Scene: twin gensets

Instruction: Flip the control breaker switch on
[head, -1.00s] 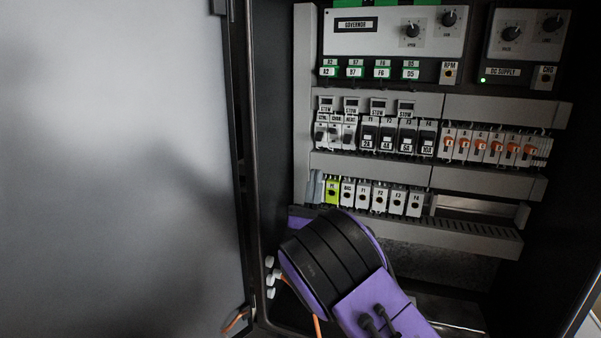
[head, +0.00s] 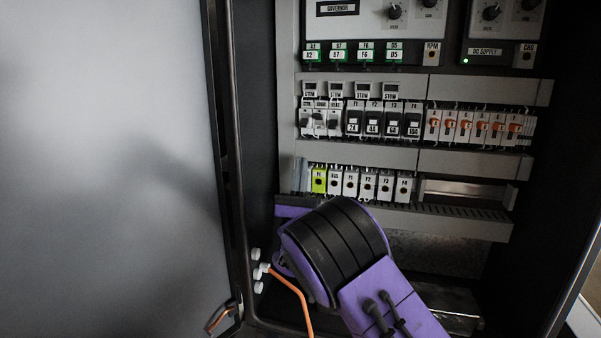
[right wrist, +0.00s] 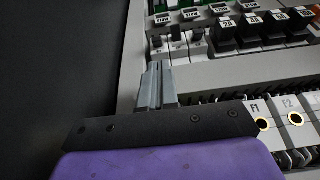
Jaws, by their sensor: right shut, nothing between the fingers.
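The control breaker (head: 305,122) is the leftmost of three narrow white breakers in the middle row of the open cabinet, under a small label that looks like CTRL. It also shows in the right wrist view (right wrist: 158,47), but its lever position is too small to tell. My right gripper (head: 301,164) is shut and empty, its grey fingers pointing up beside the yellow-green terminal. In the right wrist view its fingertips (right wrist: 157,66) are just below the control breaker, seemingly apart from it. My dark and purple wrist hides the lower cabinet. My left gripper is not in view.
Two similar breakers (head: 327,122) sit directly right of the control breaker, then black fuse holders (head: 383,122) and orange-lever switches (head: 474,127). Grey ducts (head: 360,153) run between rows. A cabinet side wall (head: 258,110) stands close on the left.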

